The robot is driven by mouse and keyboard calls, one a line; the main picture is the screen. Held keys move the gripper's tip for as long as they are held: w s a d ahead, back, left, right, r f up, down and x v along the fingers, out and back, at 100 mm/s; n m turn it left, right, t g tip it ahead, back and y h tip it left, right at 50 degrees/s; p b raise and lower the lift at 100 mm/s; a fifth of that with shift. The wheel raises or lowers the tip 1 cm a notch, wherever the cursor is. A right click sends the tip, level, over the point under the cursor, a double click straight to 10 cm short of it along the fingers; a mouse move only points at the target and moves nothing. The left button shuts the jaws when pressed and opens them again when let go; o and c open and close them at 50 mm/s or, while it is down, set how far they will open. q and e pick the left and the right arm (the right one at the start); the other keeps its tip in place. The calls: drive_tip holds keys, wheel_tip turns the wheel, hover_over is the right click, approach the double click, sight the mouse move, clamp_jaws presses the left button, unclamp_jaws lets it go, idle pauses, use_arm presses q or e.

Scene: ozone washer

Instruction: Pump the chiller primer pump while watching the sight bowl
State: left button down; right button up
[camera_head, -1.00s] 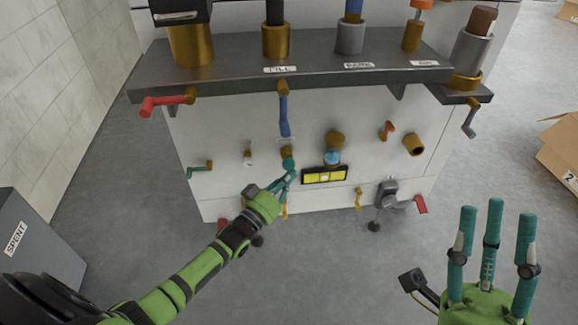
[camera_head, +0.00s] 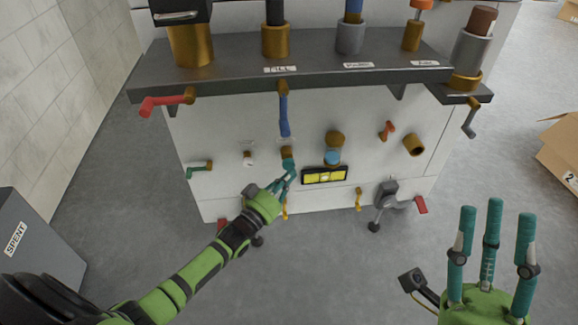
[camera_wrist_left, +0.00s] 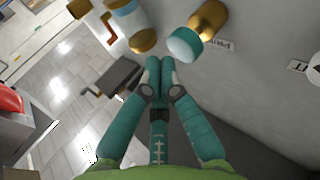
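A brass fitting with a teal end (camera_head: 287,152), which looks like the primer pump, sticks out of the white panel. It also shows in the left wrist view (camera_wrist_left: 186,44). My left gripper (camera_head: 289,170) is right at it, and in the left wrist view its fingertips (camera_wrist_left: 160,66) are together just beside the teal end. Nothing shows between them; I cannot tell if they touch it. The likely sight bowl, a clear blue bowl (camera_head: 332,157) under a brass cap, is to the right. My right gripper (camera_head: 492,235) is open and empty at the lower right.
A yellow-faced gauge (camera_head: 324,175) sits below the bowl. A blue lever (camera_head: 284,115) hangs above the pump. Red crank (camera_head: 165,103), green tap (camera_head: 199,169) and grey crank (camera_head: 388,197) stick out nearby. A grey SPENT bin (camera_head: 40,245) stands left, a cardboard box (camera_head: 562,150) right.

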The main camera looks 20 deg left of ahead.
sight(289, 166)
use_arm(q)
drive_tip(key=shift+w+a, duration=0.2)
drive_tip(key=shift+w, duration=0.1)
drive_tip(key=shift+w+a+b, duration=0.65)
drive_tip(key=shift+w+b, duration=0.15)
drive_tip(key=shift+w, duration=0.2)
idle(1.2)
drive_tip(key=shift+r, duration=0.1)
drive_tip(key=shift+s+d+r+p, duration=0.1)
drive_tip(key=shift+s+d+p, duration=0.25)
drive_tip(key=shift+s+p, duration=0.25)
drive_tip(key=shift+s+d+p, duration=0.5)
drive_tip(key=shift+s+p, duration=0.15)
drive_tip(key=shift+s, duration=0.1)
drive_tip(key=shift+f, duration=0.2)
